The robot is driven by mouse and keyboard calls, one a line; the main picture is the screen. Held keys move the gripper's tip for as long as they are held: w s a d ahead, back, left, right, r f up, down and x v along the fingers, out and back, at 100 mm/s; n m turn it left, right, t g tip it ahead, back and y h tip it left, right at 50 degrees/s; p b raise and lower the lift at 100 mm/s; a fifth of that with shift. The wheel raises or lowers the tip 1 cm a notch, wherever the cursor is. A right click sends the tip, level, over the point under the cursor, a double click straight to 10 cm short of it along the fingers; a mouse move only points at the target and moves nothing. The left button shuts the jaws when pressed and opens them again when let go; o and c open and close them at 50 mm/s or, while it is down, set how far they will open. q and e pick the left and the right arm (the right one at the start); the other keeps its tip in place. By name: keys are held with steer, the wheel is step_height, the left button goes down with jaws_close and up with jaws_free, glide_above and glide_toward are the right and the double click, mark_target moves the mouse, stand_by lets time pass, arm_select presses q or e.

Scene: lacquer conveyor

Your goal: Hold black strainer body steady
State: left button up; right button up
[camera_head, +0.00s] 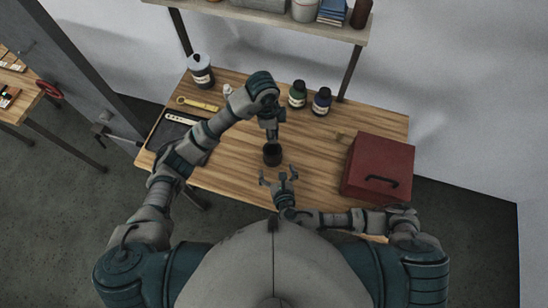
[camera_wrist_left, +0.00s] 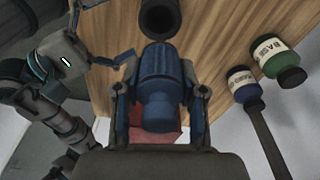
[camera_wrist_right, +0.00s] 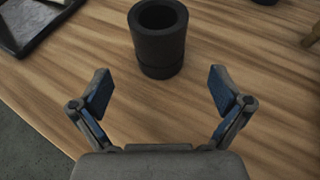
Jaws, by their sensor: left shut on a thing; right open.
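The black strainer body (camera_head: 272,155) is a short, dark, open-topped cylinder standing upright on the wooden table. It shows in the right wrist view (camera_wrist_right: 158,45), beyond the fingertips, and at the top of the left wrist view (camera_wrist_left: 163,18). My right gripper (camera_head: 279,175) is open and empty; its fingers (camera_wrist_right: 160,92) point toward the body and do not touch it. My left gripper (camera_head: 271,128) is above and behind the body, shut on a dark blue ridged part (camera_wrist_left: 160,85) with a narrower round end. In the head view that part is mostly hidden.
A red toolbox (camera_head: 378,165) stands at the table's right. A grey bottle (camera_head: 200,71), yellow tool (camera_head: 197,104) and black tray (camera_head: 163,138) are at the left.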

mark_target(272, 154)
steer(key=x, duration=0.8)
steer(key=shift+w+f, duration=0.1)
steer(key=shift+w, duration=0.15)
steer(key=c, duration=1.4)
arm_select(q)
steer(key=f+m, duration=0.1)
steer(key=m, duration=0.2)
steer(key=shift+d+f, duration=0.1)
steer(key=shift+f, duration=0.1)
steer(key=shift+f+m+g, duration=0.3)
steer(key=shift+f+m, duration=0.5)
steer(key=shift+m, duration=0.5)
